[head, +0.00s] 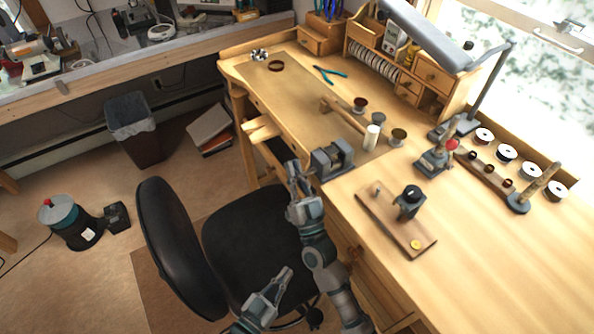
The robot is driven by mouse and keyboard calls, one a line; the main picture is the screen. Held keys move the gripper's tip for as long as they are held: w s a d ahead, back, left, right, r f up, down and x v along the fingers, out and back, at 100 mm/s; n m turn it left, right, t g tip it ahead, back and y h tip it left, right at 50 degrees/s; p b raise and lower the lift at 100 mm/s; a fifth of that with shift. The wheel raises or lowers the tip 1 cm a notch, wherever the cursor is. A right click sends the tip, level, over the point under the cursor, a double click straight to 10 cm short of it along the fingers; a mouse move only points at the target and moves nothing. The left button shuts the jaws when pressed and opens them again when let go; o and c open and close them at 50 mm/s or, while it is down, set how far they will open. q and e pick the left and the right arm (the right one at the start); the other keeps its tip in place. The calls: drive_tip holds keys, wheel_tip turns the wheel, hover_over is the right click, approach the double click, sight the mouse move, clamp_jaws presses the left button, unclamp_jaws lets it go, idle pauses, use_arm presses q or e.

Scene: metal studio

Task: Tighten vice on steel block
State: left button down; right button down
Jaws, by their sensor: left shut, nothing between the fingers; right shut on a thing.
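A grey metal vice (333,161) is fixed at the front edge of the wooden workbench. A steel block cannot be told apart from the grey vice jaws at this size. My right gripper (293,173) is at the left, front side of the vice, over the bench edge. It is shut on what seems to be the vice handle, which the fingers mostly hide. My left gripper (284,277) is shut and empty, low in the view over the black chair seat, well away from the vice.
The workbench (480,255) runs to the lower right. A wooden board with a small black tool (408,202) lies right of the vice. A black chair (250,235) stands before the bench.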

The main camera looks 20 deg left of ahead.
use_arm(q)
drive_tip(key=shift+s+d+r+t+h+b, duration=0.15)
drive_tip(key=shift+r+t+h+b, duration=0.1)
drive_tip(key=shift+r+t, duration=0.6)
drive_tip(key=shift+s+r+t+h+b, duration=0.15)
drive_tip(key=shift+r+t+b, duration=0.1)
drive_tip(key=shift+r+t, duration=0.55)
use_arm(e)
drive_tip(key=shift+f, duration=0.1)
use_arm(q)
drive_tip(key=shift+r, duration=0.15)
use_arm(e)
drive_tip(key=c, duration=1.3)
unclamp_jaws()
use_arm(q)
drive_tip(key=shift+w, duration=0.15)
use_arm(e)
drive_tip(key=shift+d, duration=0.1)
drive_tip(key=shift+s, duration=0.15)
drive_tip(key=v, duration=1.2)
drive_tip(key=shift+w+f, duration=0.25)
